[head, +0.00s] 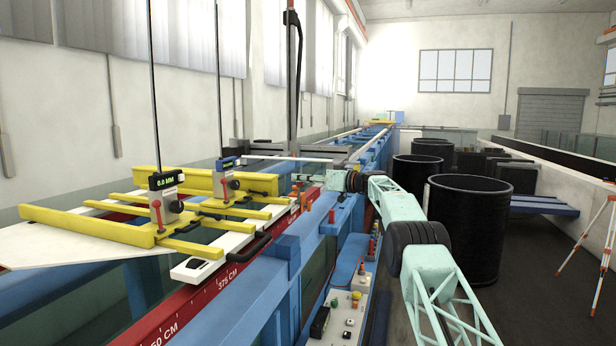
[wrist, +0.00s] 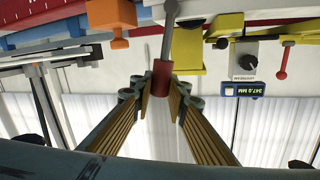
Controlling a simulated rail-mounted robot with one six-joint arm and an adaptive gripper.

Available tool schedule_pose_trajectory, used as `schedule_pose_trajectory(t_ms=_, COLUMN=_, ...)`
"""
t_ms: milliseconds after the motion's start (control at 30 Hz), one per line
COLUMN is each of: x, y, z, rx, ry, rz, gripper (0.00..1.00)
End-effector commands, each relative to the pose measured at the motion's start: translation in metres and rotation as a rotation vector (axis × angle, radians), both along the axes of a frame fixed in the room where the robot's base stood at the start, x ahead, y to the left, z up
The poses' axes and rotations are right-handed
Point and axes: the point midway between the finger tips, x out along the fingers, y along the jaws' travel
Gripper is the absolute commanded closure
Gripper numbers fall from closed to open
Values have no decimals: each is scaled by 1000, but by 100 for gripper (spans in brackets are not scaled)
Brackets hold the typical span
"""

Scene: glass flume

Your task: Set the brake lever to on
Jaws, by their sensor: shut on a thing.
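The brake lever, as I take it, is a grey rod with a round end and a red grip (wrist: 161,78) in the wrist view. My gripper (wrist: 161,97) has its two ribbed, gold-brown fingers on either side of this red grip and is shut on it. In the head view my gripper (head: 306,179) is small, at the end of my arm beside the flume rail. The lever cannot be made out there. No on or off marking is readable.
Yellow carriages (head: 100,226) with gauges and red-handled levers stand on the flume at left. An orange fitting (wrist: 120,43) and a blue gauge reading 347.0 MM (wrist: 244,90) flank the lever. Black barrels (head: 468,230) stand at right; a control box (head: 340,318) sits below.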

Motion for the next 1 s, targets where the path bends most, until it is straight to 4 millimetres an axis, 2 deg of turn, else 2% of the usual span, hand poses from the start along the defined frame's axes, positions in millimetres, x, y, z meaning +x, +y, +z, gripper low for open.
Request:
schedule_pose_trajectory(t_ms=33, x=-1, y=9, z=2, rx=2, ry=6, rz=7, gripper=100)
schedule_pose_trajectory(t_ms=167, x=-3, y=21, z=0, rx=6, ry=24, rz=15, gripper=100)
schedule_pose_trajectory(t_ms=500, x=-4, y=24, z=0, rx=7, ry=30, rz=17, gripper=100)
schedule_pose_trajectory(t_ms=533, x=-4, y=23, z=0, rx=7, ry=30, rz=17, gripper=84)
schedule_pose_trajectory(t_ms=667, x=-4, y=24, z=-1, rx=7, ry=29, rz=18, gripper=72)
schedule_pose_trajectory(t_ms=1000, x=-4, y=24, z=-1, rx=7, ry=29, rz=18, gripper=72)
